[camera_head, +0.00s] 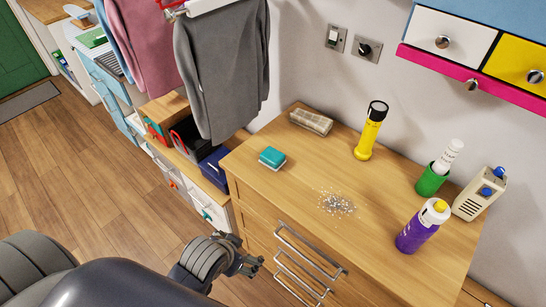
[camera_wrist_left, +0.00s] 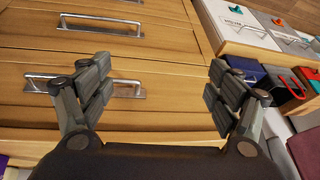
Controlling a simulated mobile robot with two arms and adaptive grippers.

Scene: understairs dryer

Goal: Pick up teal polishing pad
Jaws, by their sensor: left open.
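The teal polishing pad (camera_head: 272,158) lies on the left part of the wooden dresser top (camera_head: 300,210), near its left edge. It is a small block with a lighter lower layer. My left gripper (camera_head: 251,266) is low in front of the dresser's drawers, below the top and apart from the pad. In the left wrist view my left gripper (camera_wrist_left: 147,88) is open and empty, facing the drawer fronts and handles; the pad does not show there. My right gripper is not in view.
A yellow flashlight (camera_head: 371,130), a wrapped block (camera_head: 311,121), a purple bottle (camera_head: 422,226), a green cup (camera_head: 433,179) and a beige device (camera_head: 479,194) stand on the dresser. Grey specks (camera_head: 337,203) lie mid-top. Drawer handles (camera_head: 300,262) stick out. Grey clothing (camera_head: 222,75) hangs behind left.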

